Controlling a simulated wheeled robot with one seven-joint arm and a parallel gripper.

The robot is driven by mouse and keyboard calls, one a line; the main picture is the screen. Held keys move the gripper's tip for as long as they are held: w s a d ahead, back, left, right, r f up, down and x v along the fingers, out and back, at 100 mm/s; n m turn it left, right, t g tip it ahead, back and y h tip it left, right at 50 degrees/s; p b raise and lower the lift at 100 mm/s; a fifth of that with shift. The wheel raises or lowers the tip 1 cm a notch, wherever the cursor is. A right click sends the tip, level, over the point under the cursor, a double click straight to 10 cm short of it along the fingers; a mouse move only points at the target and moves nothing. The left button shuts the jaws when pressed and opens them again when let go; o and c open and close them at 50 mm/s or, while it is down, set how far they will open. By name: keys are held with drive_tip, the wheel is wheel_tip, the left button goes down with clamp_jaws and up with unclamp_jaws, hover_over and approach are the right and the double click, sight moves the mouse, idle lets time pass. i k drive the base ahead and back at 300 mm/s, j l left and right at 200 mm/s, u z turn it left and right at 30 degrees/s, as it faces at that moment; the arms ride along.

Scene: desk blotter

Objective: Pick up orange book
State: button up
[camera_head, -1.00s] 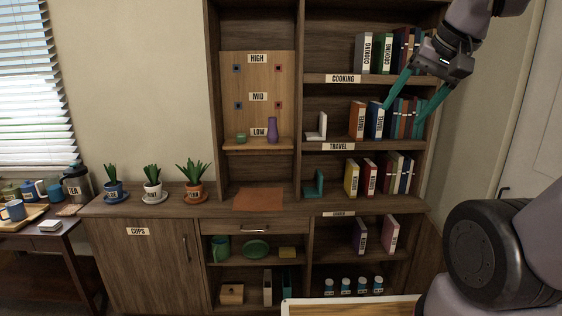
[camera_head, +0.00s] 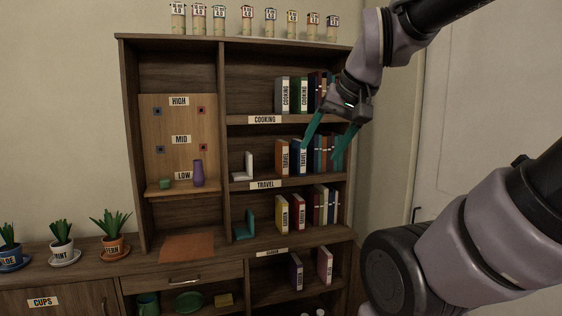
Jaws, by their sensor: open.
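The orange book (camera_head: 282,158) stands upright on the middle shelf, with a white TRAVEL label on its spine. A blue book (camera_head: 298,157) with the same label stands just to its right. My gripper (camera_head: 321,156) has two teal fingers spread apart with nothing between them. It hangs in front of the travel shelf, right of the orange book in the picture. Its left fingertip overlaps the blue book and its right finger overlaps the row of books further right. I cannot tell how far the fingertips are from the spines.
A white bookend (camera_head: 248,167) stands left of the orange book, with bare shelf between. The COOKING shelf (camera_head: 262,120) runs above. Yellow and red books (camera_head: 281,213) stand on the shelf below. Several labelled jars (camera_head: 219,19) line the cabinet top.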

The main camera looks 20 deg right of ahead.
sight(281, 146)
drive_tip(key=i+j+z, duration=0.1)
drive_tip(key=i+j, duration=0.2)
drive_tip(key=i+j+z, duration=0.15)
drive_tip(key=i+j, duration=0.15)
drive_tip(key=i+j+z, duration=0.1)
drive_tip(key=i+j, duration=0.15)
drive_tip(key=j, duration=0.25)
drive_tip(key=i+j+z, duration=0.15)
drive_tip(key=j, duration=0.25)
drive_tip(key=i+j+z, duration=0.1)
drive_tip(key=i+j, duration=0.2)
drive_tip(key=j, duration=0.15)
